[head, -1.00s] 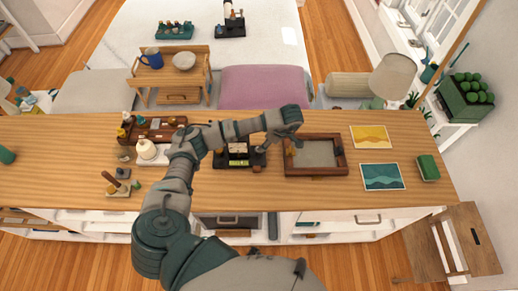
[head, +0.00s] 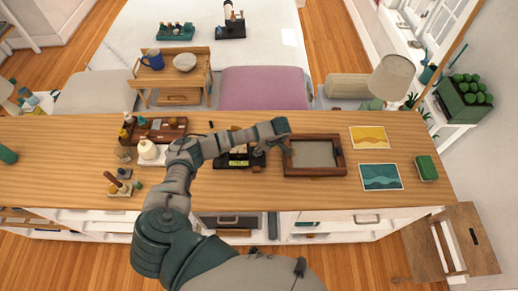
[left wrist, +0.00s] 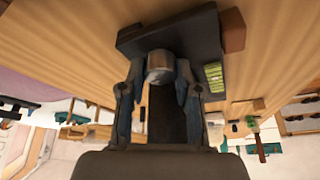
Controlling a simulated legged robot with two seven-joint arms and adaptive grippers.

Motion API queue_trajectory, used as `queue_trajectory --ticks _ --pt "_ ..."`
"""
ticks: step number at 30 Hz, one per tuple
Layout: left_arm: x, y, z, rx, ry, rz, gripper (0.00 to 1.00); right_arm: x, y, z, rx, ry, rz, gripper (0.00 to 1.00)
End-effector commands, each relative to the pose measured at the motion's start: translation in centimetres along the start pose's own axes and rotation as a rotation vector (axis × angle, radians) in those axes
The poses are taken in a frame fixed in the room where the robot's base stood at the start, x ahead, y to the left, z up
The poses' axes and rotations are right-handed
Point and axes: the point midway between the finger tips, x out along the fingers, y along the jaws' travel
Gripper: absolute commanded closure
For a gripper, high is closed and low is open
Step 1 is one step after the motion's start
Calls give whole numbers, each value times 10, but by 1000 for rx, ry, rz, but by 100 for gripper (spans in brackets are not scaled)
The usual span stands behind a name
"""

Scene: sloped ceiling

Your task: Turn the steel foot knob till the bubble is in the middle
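The steel foot knob (left wrist: 160,66) is a short silvery cylinder at the edge of a dark base (left wrist: 190,33) in the left wrist view. The dark base also shows in the head view (head: 225,161), mid-counter, partly behind my arm. A yellow-green level vial (left wrist: 214,77) sits on it, also visible in the head view (head: 239,162). The bubble is too small to make out. My left gripper (left wrist: 160,72) is open, with one finger on each side of the knob and narrow gaps. In the head view the left gripper (head: 262,146) covers the knob. My right gripper is not in view.
A wooden frame tray (head: 343,157) stands just right of the base. Yellow (head: 369,138) and teal (head: 380,177) cards and a green block (head: 427,168) lie farther right.

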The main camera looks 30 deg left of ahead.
Motion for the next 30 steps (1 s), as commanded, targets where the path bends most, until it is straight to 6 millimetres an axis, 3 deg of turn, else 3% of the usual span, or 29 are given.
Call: queue_trajectory --ticks 5,14,22,23,25,26,30 --pt "0 1 2 -18 -5 -4 100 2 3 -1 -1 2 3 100" --pt "0 3 2 -260 -10 -106 100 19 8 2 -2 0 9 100" --pt "-2 3 2 -272 -11 -110 100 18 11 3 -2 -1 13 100" --pt "-2 3 2 -271 -11 -110 65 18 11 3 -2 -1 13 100" --pt "-2 3 2 -271 -11 -110 48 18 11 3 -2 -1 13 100" --pt "-1 3 2 -271 -10 -111 43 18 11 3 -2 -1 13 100" --pt "-1 2 1 -272 -9 -112 43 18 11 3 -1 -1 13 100"
